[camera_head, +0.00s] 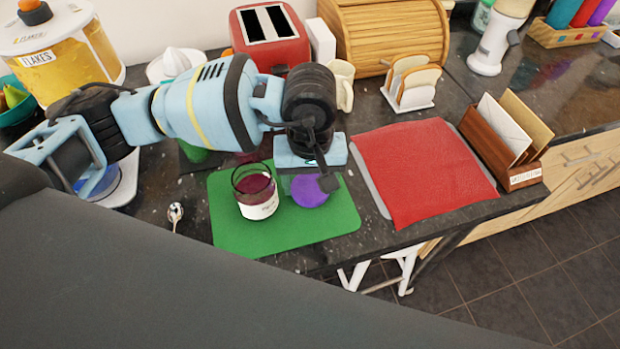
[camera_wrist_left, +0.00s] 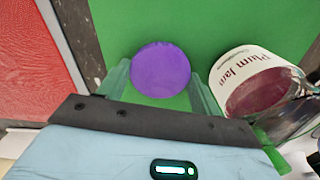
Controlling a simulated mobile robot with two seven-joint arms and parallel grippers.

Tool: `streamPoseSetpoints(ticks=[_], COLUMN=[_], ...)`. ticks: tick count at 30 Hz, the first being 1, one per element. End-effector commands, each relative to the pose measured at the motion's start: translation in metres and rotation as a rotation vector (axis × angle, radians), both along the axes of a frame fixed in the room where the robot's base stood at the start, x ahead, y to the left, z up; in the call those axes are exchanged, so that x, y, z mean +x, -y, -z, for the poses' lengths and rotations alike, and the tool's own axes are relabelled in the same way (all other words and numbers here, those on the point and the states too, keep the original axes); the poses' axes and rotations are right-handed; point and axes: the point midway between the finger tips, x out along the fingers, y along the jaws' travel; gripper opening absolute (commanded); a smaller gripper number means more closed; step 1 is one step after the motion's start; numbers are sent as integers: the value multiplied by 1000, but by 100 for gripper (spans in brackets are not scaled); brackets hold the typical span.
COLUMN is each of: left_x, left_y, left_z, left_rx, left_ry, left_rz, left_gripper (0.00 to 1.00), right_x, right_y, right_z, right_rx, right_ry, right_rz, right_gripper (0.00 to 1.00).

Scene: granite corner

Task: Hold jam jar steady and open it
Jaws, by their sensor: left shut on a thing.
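The jam jar (camera_head: 258,208) stands upright on the green mat, with dark red jam inside and no lid on top. In the left wrist view the jar (camera_wrist_left: 265,85) is at the right, and its label reads Plum Jam. The round purple lid (camera_head: 309,192) is apart from the jar, just to its right in the head view. My left gripper (camera_wrist_left: 160,84) is shut on the purple lid (camera_wrist_left: 160,69), a finger on each side. Whether the lid touches the mat is unclear. My right gripper is in neither view.
The green mat (camera_head: 245,239) lies on the dark counter near its front edge. A red cloth (camera_head: 420,172) is to the right, with a letter rack (camera_head: 503,139) beyond it. A spoon (camera_head: 175,214) lies left of the mat. A red toaster (camera_head: 268,38) and wooden bread box (camera_head: 385,32) stand behind.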

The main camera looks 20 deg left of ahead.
Motion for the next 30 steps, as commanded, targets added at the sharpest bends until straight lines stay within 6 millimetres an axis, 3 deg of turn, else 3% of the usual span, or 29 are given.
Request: streamPoseSetpoints(ticks=[11,12,14,23,30], left_x=[0,0,0,0,1], left_y=[0,0,0,0,0], left_z=[5,5,4,2,-24], left_rx=[0,0,-1,-1,-1], left_ry=[-1,0,0,1,5], left_rz=[0,0,0,0,2], left_gripper=[37,67,74,74,74], right_x=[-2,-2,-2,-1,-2], right_y=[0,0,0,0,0], right_z=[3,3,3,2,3], right_rx=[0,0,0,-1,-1], right_ry=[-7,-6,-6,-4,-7], right_rz=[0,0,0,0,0], right_gripper=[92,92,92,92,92])
